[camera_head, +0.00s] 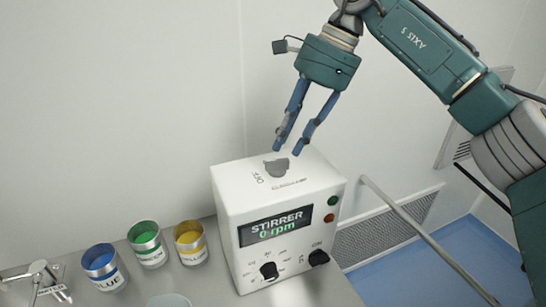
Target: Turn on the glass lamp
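No glass lamp shows in the head view. A white box (232,195) with a display reading "STIRRER 0 rpm" stands at the centre on a metal surface. On its top is a grey knob (276,167) with an "OFF" label beside it. My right gripper (291,148) hangs from above, its two blue fingers pointing down and apart, with nothing between them. Its fingertips appear just above the knob; I cannot tell whether they touch it. My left gripper is not in view.
Cans of blue (103,270), green (148,245) and yellow (191,243) paint stand left of the box. The box front has two black knobs (268,271), and green and red buttons (330,218). A metal fitting (40,283) is at far left. A pale wall stands behind.

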